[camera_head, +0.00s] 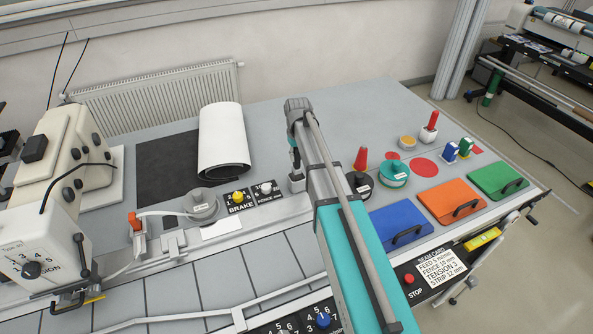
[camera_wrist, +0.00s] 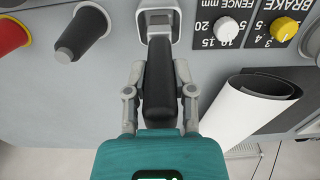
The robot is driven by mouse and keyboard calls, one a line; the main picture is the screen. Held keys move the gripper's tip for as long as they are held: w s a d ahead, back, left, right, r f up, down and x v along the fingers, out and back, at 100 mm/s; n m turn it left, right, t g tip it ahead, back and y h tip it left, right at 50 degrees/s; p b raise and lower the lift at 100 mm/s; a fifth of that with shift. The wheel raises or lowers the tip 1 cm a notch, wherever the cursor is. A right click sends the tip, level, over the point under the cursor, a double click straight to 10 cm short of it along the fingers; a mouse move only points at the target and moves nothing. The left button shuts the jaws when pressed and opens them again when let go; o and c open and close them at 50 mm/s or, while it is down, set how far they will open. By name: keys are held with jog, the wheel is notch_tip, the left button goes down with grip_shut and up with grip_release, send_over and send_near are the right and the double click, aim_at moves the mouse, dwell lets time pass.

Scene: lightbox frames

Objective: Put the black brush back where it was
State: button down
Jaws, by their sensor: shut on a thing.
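The black brush (camera_wrist: 158,80) is between my gripper's fingers (camera_wrist: 158,100) in the wrist view, and they are shut on it. Its far end is at a pale grey, square-rimmed holder (camera_wrist: 174,18); I cannot tell whether it is inside the holder or just in front of it. In the head view my gripper (camera_head: 295,157) is small and partly hidden by my arm, above a pale grey block (camera_head: 297,184) on the bench, right of the FENCE panel. The brush cannot be made out clearly there.
The BRAKE and FENCE dial panel (camera_head: 254,196) and white roll (camera_head: 221,135) are left of my gripper. In the wrist view, red (camera_wrist: 12,36) and black knobs (camera_wrist: 82,32) stand nearby.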

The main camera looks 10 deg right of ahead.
aim_at(297, 165)
jog(key=shift+f, duration=0.4)
jog(key=shift+f+b, duration=1.9)
jog(key=shift+b, duration=0.15)
jog(key=shift+f, duration=0.1)
jog(key=shift+c, duration=2.3)
grip_release()
notch_tip(297, 165, up, 12)
jog(key=p, duration=1.2)
jog(key=shift+r, duration=0.2)
